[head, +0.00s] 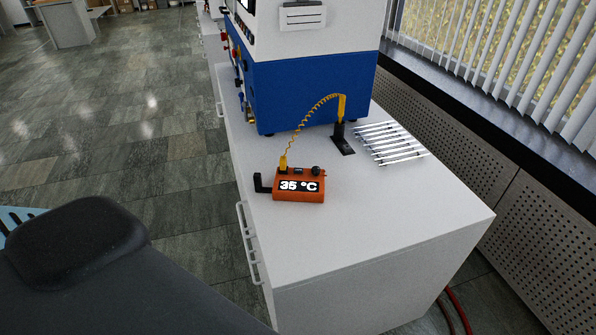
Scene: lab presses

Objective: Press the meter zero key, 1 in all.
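The orange meter (313,196) stands on the white bench, its display reading 35 °C. On its top are a yellow plug (283,163), a small dark key-like part (299,171) and a round black knob (316,171). No label is readable, so I cannot tell which part is the zero key. A black bracket-like piece (259,184) sticks out at the meter's left side. Neither of my grippers is in view. A dark rounded part of my own body fills the lower left.
The white bench (370,235) is clear in front and to the right of the meter. Behind are a large blue and white machine (310,90), a black probe stand (342,143) joined to the meter by a coiled yellow cable (308,119), and several thin metal rods (392,143).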

